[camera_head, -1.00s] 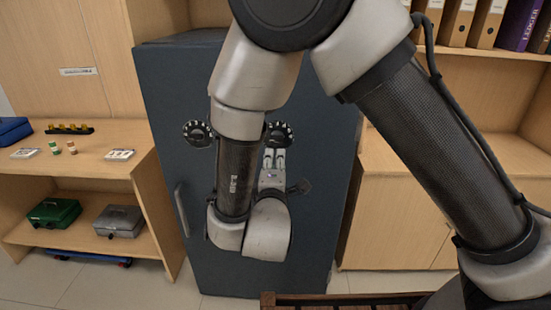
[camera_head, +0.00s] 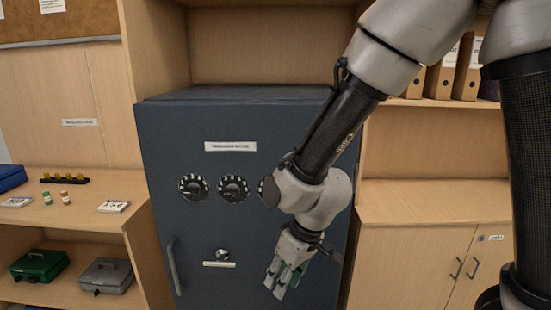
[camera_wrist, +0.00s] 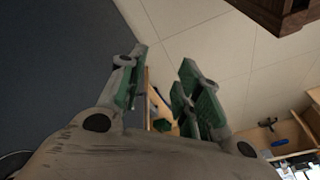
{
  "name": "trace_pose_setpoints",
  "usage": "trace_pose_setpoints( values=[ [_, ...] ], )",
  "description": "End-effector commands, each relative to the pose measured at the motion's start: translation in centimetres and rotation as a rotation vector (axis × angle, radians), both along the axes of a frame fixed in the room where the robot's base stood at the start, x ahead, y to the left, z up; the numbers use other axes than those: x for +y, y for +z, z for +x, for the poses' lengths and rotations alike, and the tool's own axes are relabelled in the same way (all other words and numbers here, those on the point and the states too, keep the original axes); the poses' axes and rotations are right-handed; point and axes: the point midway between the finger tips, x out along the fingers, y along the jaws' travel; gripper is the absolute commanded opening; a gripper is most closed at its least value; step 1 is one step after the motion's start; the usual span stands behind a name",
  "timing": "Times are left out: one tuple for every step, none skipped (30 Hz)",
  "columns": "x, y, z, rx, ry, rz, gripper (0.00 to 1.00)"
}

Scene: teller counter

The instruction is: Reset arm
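My gripper (camera_head: 284,279) hangs in front of the lower right part of the dark blue safe (camera_head: 200,235), pointing down. In the wrist view my gripper (camera_wrist: 160,88) shows its two green-padded fingers spread apart, with nothing between them. The safe door is closed. It carries a row of black dials (camera_head: 233,189), the right one partly hidden by my wrist. A handle (camera_head: 176,266) is on the left, and a small knob (camera_head: 222,255) sits below the dials. The safe also fills the left of the wrist view (camera_wrist: 60,55).
A left shelf (camera_head: 75,214) holds banknote bundles (camera_head: 114,206), small rolls (camera_head: 65,197) and a black tray (camera_head: 66,179). Green (camera_head: 38,265) and grey (camera_head: 105,276) cash boxes stand below. A wooden cabinet (camera_head: 415,252) stands right. Tiled floor (camera_wrist: 215,45) is clear below the gripper.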

Motion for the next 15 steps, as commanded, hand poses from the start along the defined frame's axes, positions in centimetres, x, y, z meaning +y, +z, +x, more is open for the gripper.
trace_pose_setpoints(
  values=[
    [-3.3,2.5,0.0,0.048,-0.059,-0.019,0.34],
    [-5.3,3.8,-0.2,0.076,-0.094,-0.038,0.34],
    [-8.0,5.4,-0.5,0.105,-0.141,-0.065,0.34],
    [-10.1,6.6,-0.7,0.121,-0.177,-0.085,0.34],
    [-12.1,7.8,-1.0,0.132,-0.214,-0.105,0.34],
    [-14.9,9.3,-1.4,0.140,-0.264,-0.129,0.34],
    [-16.9,10.4,-1.7,0.140,-0.302,-0.144,0.34],
    [-18.8,11.4,-2.2,0.137,-0.341,-0.159,0.34],
    [-21.3,12.7,-2.7,0.124,-0.389,-0.172,0.34],
    [-23.1,13.7,-3.2,0.109,-0.425,-0.179,0.34],
    [-24.8,14.6,-3.6,0.089,-0.458,-0.184,0.34],
    [-26.7,15.7,-4.1,0.056,-0.503,-0.181,0.34],
    [-28.0,16.5,-4.4,0.025,-0.538,-0.174,0.34],
    [-29.0,17.2,-4.6,-0.009,-0.576,-0.161,0.34],
    [-30.3,18.1,-4.9,-0.051,-0.624,-0.144,0.34]
  ],
)
